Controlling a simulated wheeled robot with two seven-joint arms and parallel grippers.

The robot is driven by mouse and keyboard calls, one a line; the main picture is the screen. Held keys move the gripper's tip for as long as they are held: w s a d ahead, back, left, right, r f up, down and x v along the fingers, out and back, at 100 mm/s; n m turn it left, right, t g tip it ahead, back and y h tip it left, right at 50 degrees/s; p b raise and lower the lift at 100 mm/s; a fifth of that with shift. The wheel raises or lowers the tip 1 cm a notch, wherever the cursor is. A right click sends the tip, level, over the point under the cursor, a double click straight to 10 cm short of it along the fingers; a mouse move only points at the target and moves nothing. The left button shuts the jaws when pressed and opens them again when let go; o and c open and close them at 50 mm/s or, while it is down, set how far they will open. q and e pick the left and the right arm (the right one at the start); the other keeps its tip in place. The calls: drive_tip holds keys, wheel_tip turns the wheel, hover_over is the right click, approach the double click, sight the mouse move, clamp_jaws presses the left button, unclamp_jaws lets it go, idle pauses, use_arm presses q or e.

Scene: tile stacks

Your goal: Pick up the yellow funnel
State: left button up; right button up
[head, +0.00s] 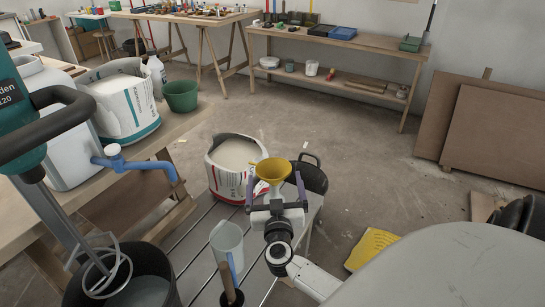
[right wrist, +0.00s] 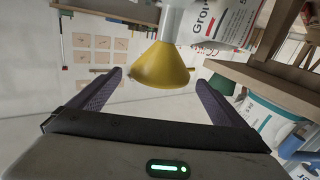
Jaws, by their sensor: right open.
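The yellow funnel (head: 273,169) shows in the head view beyond my right gripper (head: 275,181), in front of a white bag. Its wide mouth faces up. In the right wrist view the funnel (right wrist: 160,68) lies between and just past the two dark fingertips, with a gap on each side. A pale cylindrical piece meets its narrow end there; I cannot tell what it is. My right gripper is open and empty. My left gripper is not in view.
The white bag (head: 236,160) stands open on the slatted table. A green bucket (head: 181,95) stands on the left bench. A yellow piece (head: 371,248) lies on the floor at right.

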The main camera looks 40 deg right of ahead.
drive_tip(key=x, duration=0.3)
drive_tip(key=shift+w+d, duration=0.15)
drive_tip(key=shift+w, duration=0.1)
drive_tip(key=c, duration=1.2)
